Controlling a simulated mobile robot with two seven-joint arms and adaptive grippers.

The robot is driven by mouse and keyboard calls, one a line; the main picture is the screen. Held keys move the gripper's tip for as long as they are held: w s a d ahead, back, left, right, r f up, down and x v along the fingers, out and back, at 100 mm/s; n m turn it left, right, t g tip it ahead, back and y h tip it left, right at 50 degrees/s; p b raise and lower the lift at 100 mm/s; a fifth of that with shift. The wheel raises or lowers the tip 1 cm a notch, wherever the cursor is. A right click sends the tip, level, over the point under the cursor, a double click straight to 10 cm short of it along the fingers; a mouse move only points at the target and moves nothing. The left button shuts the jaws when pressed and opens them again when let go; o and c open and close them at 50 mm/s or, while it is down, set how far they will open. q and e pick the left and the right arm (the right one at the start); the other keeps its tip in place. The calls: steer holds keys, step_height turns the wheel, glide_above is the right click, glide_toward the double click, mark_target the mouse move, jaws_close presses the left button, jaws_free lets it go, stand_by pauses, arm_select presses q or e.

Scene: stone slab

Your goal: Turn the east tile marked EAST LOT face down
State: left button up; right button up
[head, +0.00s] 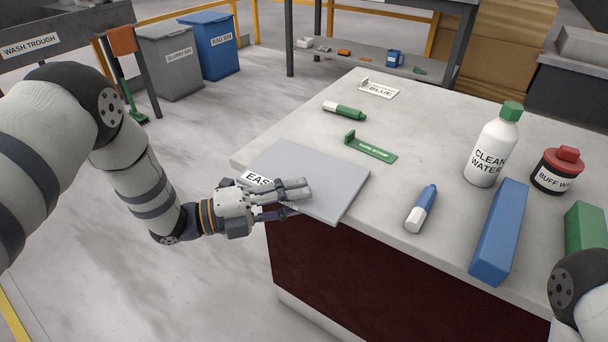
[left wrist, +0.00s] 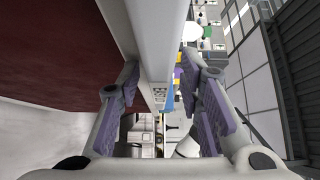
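The east tile (head: 325,181) is a flat grey square with a white label reading "EAS", the rest hidden behind my gripper. It lies label up on the stone slab, its near edge overhanging the slab's front left edge. My left gripper (head: 291,199) is at that overhanging edge, one finger above the tile and one below. In the left wrist view my left gripper's (left wrist: 167,105) purple-padded fingers stand apart, with the tile's edge (left wrist: 160,45) between them; it does not look clamped. My right gripper is out of view; only part of that arm shows at lower right.
On the slab (head: 440,130) are a green marker (head: 344,111), a green label stand (head: 371,148), a white "BLUE" stand (head: 379,89), a blue-capped marker (head: 421,209), a blue block (head: 498,232), a water bottle (head: 492,150), a red-lidded jar (head: 557,171) and a green block (head: 585,228).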

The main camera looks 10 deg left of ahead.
arm_select(q)
steer(key=shift+c, duration=0.5)
jaws_close()
steer(key=shift+r, duration=0.1)
